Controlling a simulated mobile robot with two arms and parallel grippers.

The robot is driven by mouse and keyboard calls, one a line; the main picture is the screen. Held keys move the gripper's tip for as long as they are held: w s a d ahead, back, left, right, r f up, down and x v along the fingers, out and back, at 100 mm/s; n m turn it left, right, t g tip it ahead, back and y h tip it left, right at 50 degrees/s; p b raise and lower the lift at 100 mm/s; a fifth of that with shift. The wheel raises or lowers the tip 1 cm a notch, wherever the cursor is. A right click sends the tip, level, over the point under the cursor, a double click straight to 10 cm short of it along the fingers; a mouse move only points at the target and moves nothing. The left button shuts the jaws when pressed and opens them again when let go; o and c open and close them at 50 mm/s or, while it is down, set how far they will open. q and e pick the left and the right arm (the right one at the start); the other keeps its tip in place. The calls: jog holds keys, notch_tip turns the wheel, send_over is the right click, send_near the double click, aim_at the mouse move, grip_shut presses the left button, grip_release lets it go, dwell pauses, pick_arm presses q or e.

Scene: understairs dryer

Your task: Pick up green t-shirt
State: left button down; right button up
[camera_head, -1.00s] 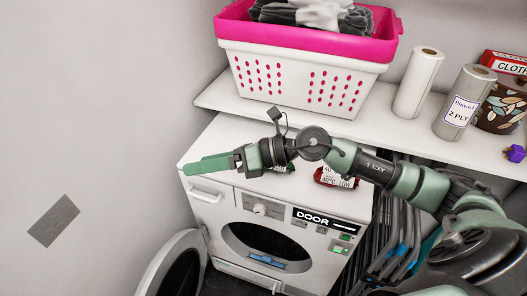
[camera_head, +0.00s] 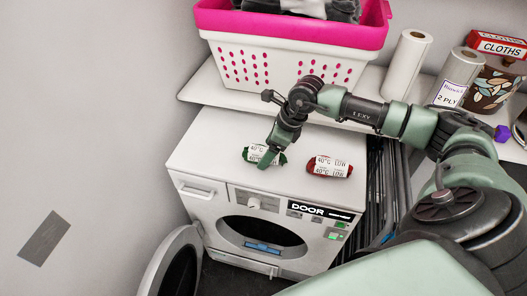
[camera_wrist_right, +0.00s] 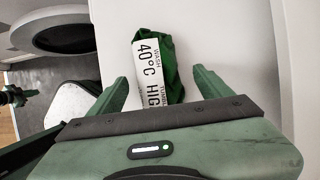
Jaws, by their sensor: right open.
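The green t-shirt (camera_head: 281,157) is a small roll with a white "40°C HIGH" label, lying on top of the white dryer (camera_head: 212,150). In the right wrist view the green t-shirt (camera_wrist_right: 178,62) lies between and just ahead of the two open fingers. My right gripper (camera_head: 266,160) points down at the roll and partly covers it in the head view. Its fingers (camera_wrist_right: 160,78) are apart, one on each side of the roll; I cannot tell whether they touch it. My left gripper is not in view.
A red roll (camera_head: 330,167) with a "40°C LOW" label lies to the right on the dryer. The dryer's round door (camera_head: 172,272) hangs open.

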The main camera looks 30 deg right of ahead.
jog(key=shift+w+a+f, duration=0.15)
jog(key=shift+f, duration=0.35)
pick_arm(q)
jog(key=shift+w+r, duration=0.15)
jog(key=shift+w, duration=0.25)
pick_arm(e)
jog(key=c, duration=1.5)
jog(key=shift+r, duration=0.2)
jog(key=shift+c, duration=0.2)
